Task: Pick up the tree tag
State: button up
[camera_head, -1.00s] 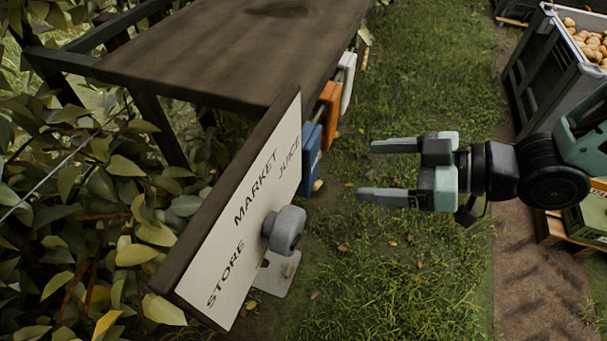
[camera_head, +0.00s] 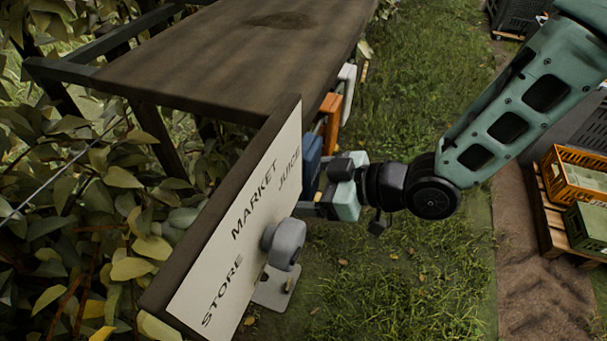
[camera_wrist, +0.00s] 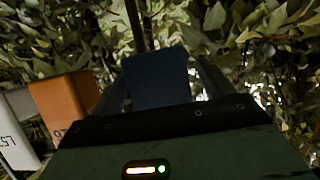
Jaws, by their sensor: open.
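A blue tag (camera_head: 311,157), an orange tag (camera_head: 330,115) and a white tag (camera_head: 347,88) hang in a row at the right edge of the brown table. My gripper (camera_head: 318,184) is open at the blue tag, its fingertips partly hidden behind the sign board. In the wrist view the blue tag (camera_wrist: 155,80) stands between my two fingers, with its lower part hidden by my gripper body. The orange tag (camera_wrist: 66,102) and the white tag (camera_wrist: 18,128), with part of a label on it, are left of the fingers. I cannot tell whether a finger touches the blue tag.
A sign board (camera_head: 223,246) reading STORE, MARKET, JUICE, with a grey knob (camera_head: 284,245), stands close in front of my gripper. The brown table (camera_head: 215,70) lies above left. Leafy branches fill the left. Grass (camera_head: 400,270) is open below; crates (camera_head: 580,178) stand at right.

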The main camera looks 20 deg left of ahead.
aim_at(316, 171)
jog(key=shift+a, duration=0.1)
jog(key=c, duration=1.1)
jog(key=shift+r, duration=0.5)
jog(key=r, duration=0.2)
jog(key=shift+d+r, duration=0.3)
jog(key=shift+d, duration=0.05)
jog(key=d+p, duration=0.2)
jog(key=d, duration=0.3)
jog(key=s+d+p, duration=0.1)
jog(key=d+p, duration=0.1)
jog(key=d, duration=0.4)
jog(key=d+p, duration=0.2)
jog(key=d, duration=0.4)
jog(key=shift+s+d, duration=0.15)
jog(key=shift+s, duration=0.05)
